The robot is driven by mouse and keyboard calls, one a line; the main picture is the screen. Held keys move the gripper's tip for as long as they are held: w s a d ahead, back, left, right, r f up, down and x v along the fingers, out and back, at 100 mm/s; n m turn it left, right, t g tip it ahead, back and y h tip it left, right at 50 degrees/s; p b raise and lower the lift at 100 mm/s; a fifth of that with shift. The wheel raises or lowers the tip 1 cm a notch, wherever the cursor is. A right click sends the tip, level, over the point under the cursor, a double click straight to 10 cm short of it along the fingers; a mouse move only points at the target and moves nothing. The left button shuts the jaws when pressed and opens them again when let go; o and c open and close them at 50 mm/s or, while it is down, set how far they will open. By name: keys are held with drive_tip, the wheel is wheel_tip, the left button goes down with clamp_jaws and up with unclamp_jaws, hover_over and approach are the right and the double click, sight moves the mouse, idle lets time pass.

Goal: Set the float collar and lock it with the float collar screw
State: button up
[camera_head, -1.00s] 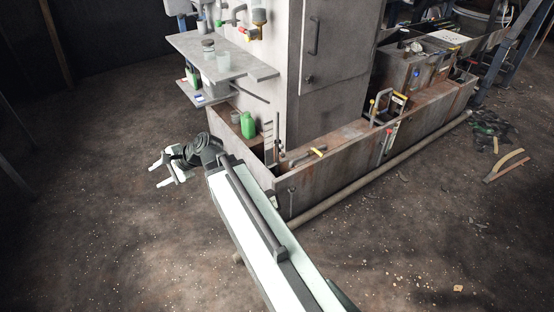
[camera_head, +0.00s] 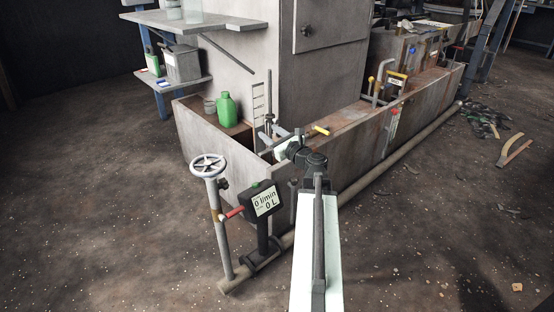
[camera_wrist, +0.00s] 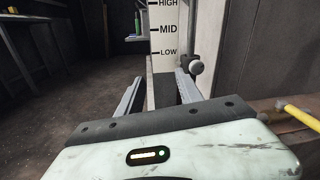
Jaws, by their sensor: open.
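A white level board (camera_wrist: 168,28) marked HIGH, MID and LOW stands upright ahead in the wrist view. It also shows above the tank corner in the head view (camera_head: 257,103). A thin vertical rod (camera_wrist: 196,25) stands just right of the board. A round grey knob on a dark fitting (camera_wrist: 196,67), likely the float collar and its screw, sits on the rod near LOW. My gripper (camera_wrist: 160,74) is open and empty, its fingers pointing at the board's lower part, with the knob right of the right fingertip. In the head view my gripper (camera_head: 268,137) is at the tank corner.
A yellow-tipped lever (camera_head: 320,130) lies close right of my gripper on the rusty tank edge (camera_head: 345,125). A handwheel valve (camera_head: 208,166) and flow meter (camera_head: 263,202) stand in front. The floor at left is open.

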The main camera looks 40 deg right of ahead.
drive_tip(key=s+d+f+m+h+b, duration=0.1)
drive_tip(key=s+d+f+h+b, duration=0.1)
drive_tip(key=s+d+f, duration=0.25)
drive_tip(key=x, duration=0.8)
drive_tip(key=shift+d+f, duration=0.1)
drive_tip(key=shift+d, duration=0.1)
drive_tip(key=shift+s, duration=0.1)
clamp_jaws()
drive_tip(key=shift+d, duration=0.1)
idle(0.8)
